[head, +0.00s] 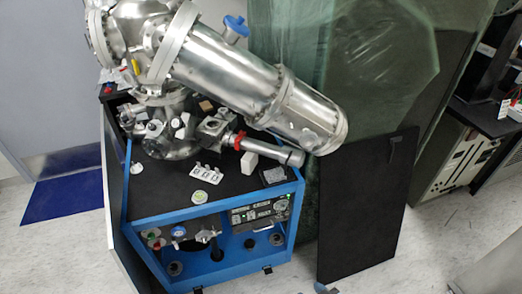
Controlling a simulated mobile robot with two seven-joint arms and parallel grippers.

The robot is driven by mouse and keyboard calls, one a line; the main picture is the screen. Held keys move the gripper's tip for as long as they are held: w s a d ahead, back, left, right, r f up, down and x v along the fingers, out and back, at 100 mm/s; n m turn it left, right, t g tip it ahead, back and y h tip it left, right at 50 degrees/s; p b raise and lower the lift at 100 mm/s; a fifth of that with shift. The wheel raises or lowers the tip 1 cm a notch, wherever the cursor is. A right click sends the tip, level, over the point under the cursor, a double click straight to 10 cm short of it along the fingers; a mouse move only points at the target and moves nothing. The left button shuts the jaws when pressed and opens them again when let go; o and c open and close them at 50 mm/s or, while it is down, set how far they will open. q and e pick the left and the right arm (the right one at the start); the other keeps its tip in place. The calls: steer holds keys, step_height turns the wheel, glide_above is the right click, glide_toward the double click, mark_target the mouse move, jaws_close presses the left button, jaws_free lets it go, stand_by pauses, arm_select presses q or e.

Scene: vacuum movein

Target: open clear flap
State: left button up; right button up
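A clear greenish plastic sheet (375,70) hangs at the back, right of the blue-framed machine. It is the only large see-through thing in the head view. Its lower part runs down behind a black panel (360,215), and its top is cut off by the picture's upper edge. I cannot tell whether it is the flap, or whether any part of it stands open.
The blue-framed machine (135,206) has a black top and carries a large steel vacuum chamber (235,75) jutting to the right. Small parts (207,172) lie on top. A rack (455,150) stands at far right. Pale floor (440,245) is free at lower right.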

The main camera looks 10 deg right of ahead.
steer(key=w+d+f+t+b, duration=0.1)
steer(key=w+f+b, duration=0.4)
steer(key=f+b, duration=0.35)
steer(key=m+t+h+b, duration=0.2)
steer(key=t+b, duration=0.4)
steer(key=b, duration=2.4)
glide_toward(284, 209)
steer(key=s+f, duration=0.5)
steer(key=s, duration=0.2)
arm_select(q)
steer(key=w+d+f+t+h+b, duration=0.1)
steer(key=w+d+f+h+b, duration=0.1)
steer(key=f, duration=0.5)
steer(key=w+d+f+m+t+h+b, duration=0.1)
steer(key=w+d+f+t+h+b, duration=0.1)
steer(key=d+f+h, duration=0.2)
step_height(284, 209, down, 3)
steer(key=d, duration=0.2)
steer(key=shift+d+t+b, duration=0.3)
arm_select(e)
steer(key=w, duration=1.3)
steer(key=shift+w+r, duration=0.15)
steer(key=shift+w, duration=0.25)
arm_select(q)
steer(key=shift+w, duration=0.1)
arm_select(e)
steer(key=shift+a, duration=0.1)
jaws_close()
